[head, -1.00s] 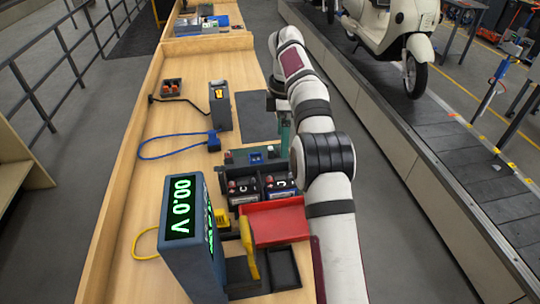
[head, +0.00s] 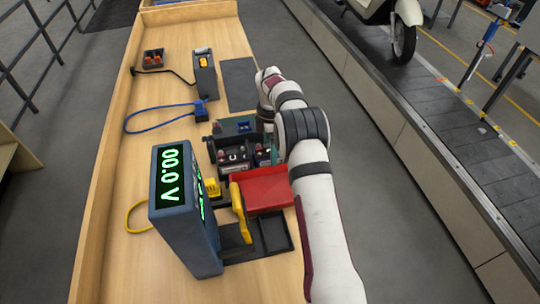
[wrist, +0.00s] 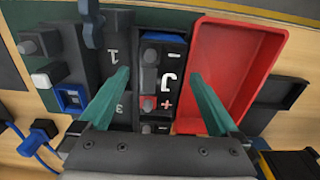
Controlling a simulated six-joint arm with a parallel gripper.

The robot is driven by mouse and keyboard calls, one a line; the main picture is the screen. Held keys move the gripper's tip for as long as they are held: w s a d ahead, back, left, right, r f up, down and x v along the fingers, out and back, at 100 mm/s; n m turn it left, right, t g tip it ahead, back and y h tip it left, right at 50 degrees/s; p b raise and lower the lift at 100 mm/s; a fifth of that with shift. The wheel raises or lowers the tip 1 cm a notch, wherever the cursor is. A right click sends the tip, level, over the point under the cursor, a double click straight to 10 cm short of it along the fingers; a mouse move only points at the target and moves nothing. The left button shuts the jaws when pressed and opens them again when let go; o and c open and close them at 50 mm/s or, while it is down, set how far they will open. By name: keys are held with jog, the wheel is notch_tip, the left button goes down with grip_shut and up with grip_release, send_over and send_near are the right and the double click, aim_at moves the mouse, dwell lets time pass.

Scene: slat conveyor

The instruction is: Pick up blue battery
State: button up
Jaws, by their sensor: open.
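The blue battery (wrist: 172,68), dark with blue trim and a white label with a letter, minus and plus marks, sits in a black holder (wrist: 116,80) in the wrist view. It also shows in the head view (head: 264,156), partly hidden by my arm. My gripper (wrist: 160,74) is open, with its green fingers on either side of the battery and a gap showing on both sides. I cannot tell how far above it the fingertips are. In the head view my arm hides most of the gripper.
A red tray (head: 264,190) lies right beside the holder on the near side. A blue voltmeter (head: 185,215) reading 00.0 V and a yellow handle (head: 240,212) stand nearer. A blue cable (head: 150,112) loops on the bench's left, where wood is clear.

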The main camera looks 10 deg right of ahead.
grip_shut()
dwell(0.4)
